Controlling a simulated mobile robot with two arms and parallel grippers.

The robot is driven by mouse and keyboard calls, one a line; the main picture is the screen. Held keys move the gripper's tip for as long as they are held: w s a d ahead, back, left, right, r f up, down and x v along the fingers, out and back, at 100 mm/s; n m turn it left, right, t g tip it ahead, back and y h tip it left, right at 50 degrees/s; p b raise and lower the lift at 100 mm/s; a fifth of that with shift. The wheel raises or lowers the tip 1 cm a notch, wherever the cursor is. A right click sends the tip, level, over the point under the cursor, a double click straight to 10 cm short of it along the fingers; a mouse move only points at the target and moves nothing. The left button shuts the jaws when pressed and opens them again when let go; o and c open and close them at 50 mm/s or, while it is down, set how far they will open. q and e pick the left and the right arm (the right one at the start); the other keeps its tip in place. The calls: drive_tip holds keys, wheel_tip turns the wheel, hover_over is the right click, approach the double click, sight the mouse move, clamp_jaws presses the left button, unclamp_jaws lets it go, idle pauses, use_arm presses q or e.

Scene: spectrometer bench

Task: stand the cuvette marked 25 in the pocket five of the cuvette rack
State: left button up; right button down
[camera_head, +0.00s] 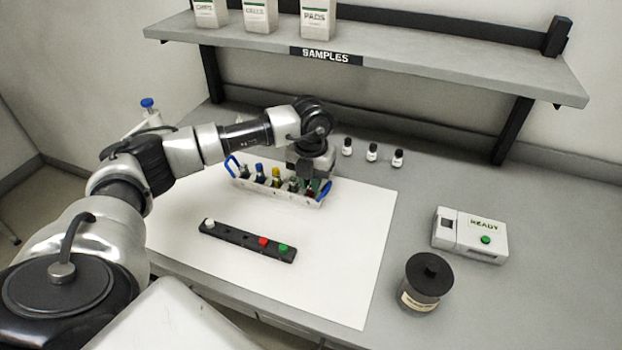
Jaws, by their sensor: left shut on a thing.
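The black cuvette rack (222,234) lies on the white mat, with a white cap at its left end and a red and a green cap toward its right end. Bare pockets show between the white and red caps. A white carrier (268,191) with blue handles stands behind it and holds several cuvettes with coloured caps. My left gripper (312,176) points down over the carrier's right end, shut on a cuvette there. The fingertips and most of that cuvette are hidden or too small to make out. No number 25 is legible. My right gripper is out of view.
Several small black-capped bottles (371,153) stand behind the mat. A white device reading READY (470,236) and a dark lidded jar (427,283) stand at the right. The SAMPLES shelf (420,55) overhangs the back. The mat (345,255) is clear right of the rack.

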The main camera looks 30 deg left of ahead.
use_arm(q)
drive_tip(key=o, duration=0.8)
drive_tip(key=shift+r, duration=0.1)
wheel_tip(320, 180, up, 11)
drive_tip(key=b, duration=0.1)
drive_tip(key=shift+b, duration=0.4)
drive_tip(key=shift+f, duration=0.2)
